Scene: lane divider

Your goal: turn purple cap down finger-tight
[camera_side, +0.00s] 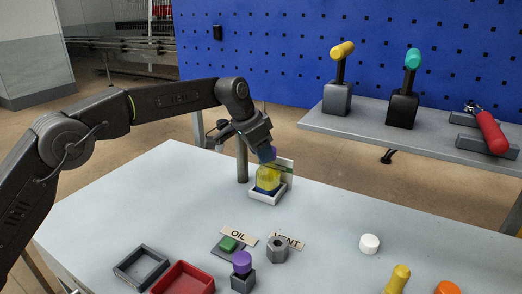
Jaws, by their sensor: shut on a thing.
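A yellow bottle (267,179) with a darker blue lower part stands in a small white-walled holder (266,197) on the table. My gripper (269,160) points down at the bottle's top and is shut on a small purple-blue piece (267,153), which looks like the purple cap. The gripper hides much of this piece, and I cannot tell how it sits on the bottle neck. A second purple cylinder (241,262) stands on a dark block near the front of the table.
A pale upright panel (287,168) and a grey post (242,160) stand close to the bottle. In front are OIL (238,233) and VENT signs, a green piece (229,244), a grey hex nut (278,249), a red tray (185,278) and a white cap (369,243).

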